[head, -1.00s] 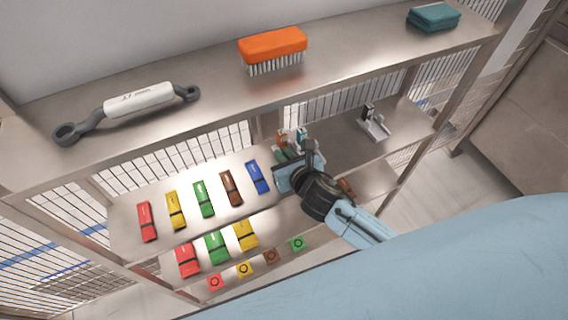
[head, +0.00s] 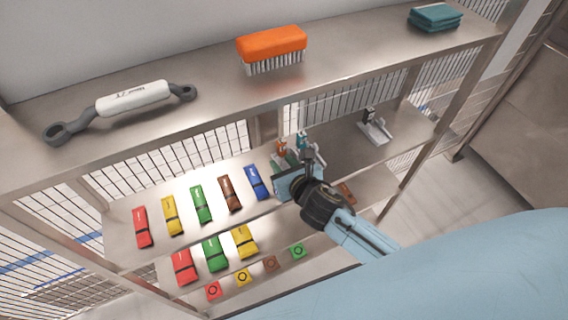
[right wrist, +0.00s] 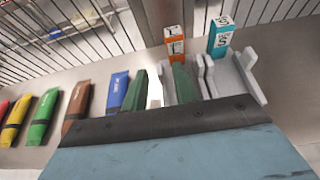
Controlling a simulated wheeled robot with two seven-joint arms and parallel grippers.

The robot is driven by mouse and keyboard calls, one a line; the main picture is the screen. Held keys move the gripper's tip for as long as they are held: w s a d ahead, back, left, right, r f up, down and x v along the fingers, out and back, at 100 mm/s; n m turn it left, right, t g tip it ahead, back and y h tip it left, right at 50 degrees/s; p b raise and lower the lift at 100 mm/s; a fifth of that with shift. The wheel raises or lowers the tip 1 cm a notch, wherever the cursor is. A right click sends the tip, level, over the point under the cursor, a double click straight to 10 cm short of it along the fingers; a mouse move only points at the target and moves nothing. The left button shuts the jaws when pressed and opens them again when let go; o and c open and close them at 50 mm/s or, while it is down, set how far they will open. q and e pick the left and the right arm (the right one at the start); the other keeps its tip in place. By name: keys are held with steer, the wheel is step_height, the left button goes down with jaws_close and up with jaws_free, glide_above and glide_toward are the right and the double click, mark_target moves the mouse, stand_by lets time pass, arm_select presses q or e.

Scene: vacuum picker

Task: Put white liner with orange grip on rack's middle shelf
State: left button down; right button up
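The white liner with orange grip (right wrist: 174,43) stands on the rack's shelf beside a similar liner with a teal grip (right wrist: 221,36). In the head view, its orange grip (head: 281,147) shows just beyond my right gripper (head: 284,166). In the right wrist view, my right gripper (right wrist: 160,92) has its two dark green fingers apart, with something pale white between them. The right finger overlaps the liner's lower part, so contact is hidden. The rack's middle shelf (head: 128,232) carries a row of coloured packets. My left gripper is out of view.
An orange brush (head: 271,45), a wrench with a white sleeve (head: 133,97) and teal cloths (head: 435,17) lie on the top shelf. Blue packet (right wrist: 117,92) is close left of the fingers. Shelf posts flank the arm.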

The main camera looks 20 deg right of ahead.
steer(key=shift+r, duration=0.15)
steer(key=a+v, duration=0.1)
steer(key=v, duration=1.1)
steer(key=shift+d+p, duration=0.45)
steer(key=s+d+f+m+g, duration=0.2)
steer(key=s+f+m+g, duration=0.15)
steer(key=f+m, duration=0.45)
steer(key=s+d+f+m+g+h, duration=0.1)
steer(key=s+d+f+m+g, duration=0.3)
steer(key=f, duration=0.8)
steer(key=s+d+f+m, duration=0.1)
steer(key=s+f+m, duration=0.5)
steer(key=f, duration=0.5)
steer(key=s+f+m+g, duration=0.2)
steer(key=s+f+m, duration=0.3)
steer(key=s+m, duration=0.3)
steer(key=s+f+m+g, duration=0.3)
steer(key=s+f+m, duration=0.1)
steer(key=s+m, duration=0.4)
steer(key=shift+s+f+m, duration=0.3)
steer(key=shift+s+f, duration=0.05)
steer(key=shift+s, duration=0.9)
steer(key=shift+s, duration=0.1)
